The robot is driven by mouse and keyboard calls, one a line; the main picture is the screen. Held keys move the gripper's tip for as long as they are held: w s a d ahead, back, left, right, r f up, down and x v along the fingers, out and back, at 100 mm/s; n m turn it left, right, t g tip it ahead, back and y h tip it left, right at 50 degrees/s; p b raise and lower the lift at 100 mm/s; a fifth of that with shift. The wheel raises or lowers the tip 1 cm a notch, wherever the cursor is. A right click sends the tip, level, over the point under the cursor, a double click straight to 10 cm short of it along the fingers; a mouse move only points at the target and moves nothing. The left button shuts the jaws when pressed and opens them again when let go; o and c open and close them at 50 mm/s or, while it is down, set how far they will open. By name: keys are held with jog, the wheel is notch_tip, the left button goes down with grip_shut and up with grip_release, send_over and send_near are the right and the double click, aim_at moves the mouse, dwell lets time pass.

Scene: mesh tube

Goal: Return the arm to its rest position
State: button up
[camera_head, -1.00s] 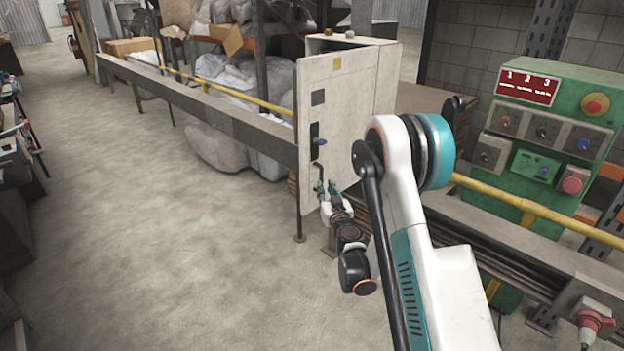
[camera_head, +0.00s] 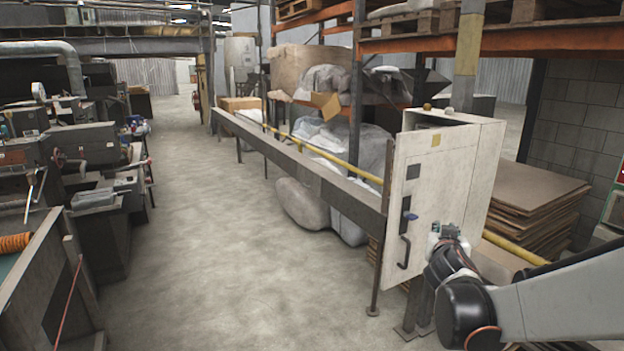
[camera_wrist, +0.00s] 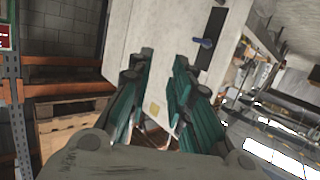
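My arm (camera_head: 570,295) reaches in from the right edge in the head view, its dark wrist bent up toward the cabinet. My gripper (camera_head: 449,230) is small there, in front of the white cabinet (camera_head: 474,170), and partly hidden by the wrist. In the wrist view, my gripper (camera_wrist: 160,62) shows two teal fingers spread apart with a gap between them. Nothing is held in the gap; the pale cabinet (camera_wrist: 150,35) shows behind it. The cabinet's front panel has a black handle (camera_head: 404,252) and a blue knob (camera_head: 411,216). Whether the fingers touch the cabinet cannot be told.
A long grey rail (camera_head: 300,168) with a yellow pipe runs back from the cabinet. Stacked brown boards (camera_head: 535,195) lie at the right. Machines and benches (camera_head: 95,205) line the left. The concrete floor (camera_head: 220,260) between is clear.

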jog(key=s+a+f+n+g+y, duration=0.1)
jog(key=s+a, duration=0.3)
jog(key=s, duration=0.7)
jog(key=s+a+f+n+g+y, duration=0.1)
jog(key=s+a+f+g+y, duration=0.1)
jog(key=s, duration=0.9)
jog(key=s+a+f+n+g+y, duration=0.2)
jog(key=s+a+g, duration=0.2)
jog(key=s+a, duration=0.3)
jog(key=s, duration=0.4)
jog(key=shift+s+y, duration=0.15)
jog(key=shift+y, duration=0.25)
